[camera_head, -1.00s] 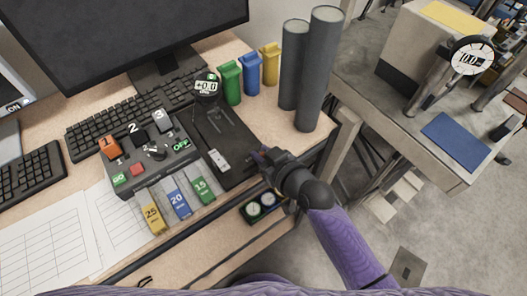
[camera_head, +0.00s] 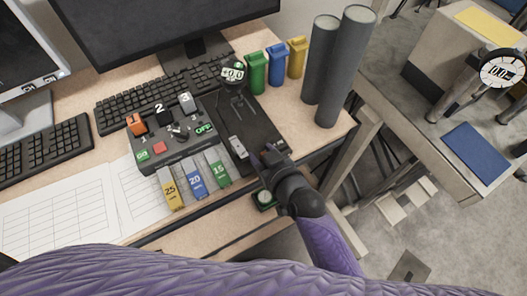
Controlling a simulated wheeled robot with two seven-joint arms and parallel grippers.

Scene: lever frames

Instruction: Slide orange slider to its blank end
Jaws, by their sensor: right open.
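The orange slider (camera_head: 136,124), marked 1, sits at the far left of a dark control box (camera_head: 160,150) on the desk. A black slider (camera_head: 160,115) marked 2 and a grey slider (camera_head: 186,104) marked 3 stand to its right in the same row. I cannot tell which end of its track is blank. My right gripper (camera_head: 268,154) is open, over the front right edge of a dark plate (camera_head: 258,125), well to the right of the orange slider. It appears empty. My left gripper is not in view.
Yellow, blue and green tabs (camera_head: 195,184) project from the box's front. A small pale block (camera_head: 238,147) lies on the plate, close to my right gripper. A gauge (camera_head: 233,73) stands behind it. Coloured bins (camera_head: 277,65) and grey cylinders (camera_head: 345,65) stand back right. A keyboard (camera_head: 160,95) lies behind the box.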

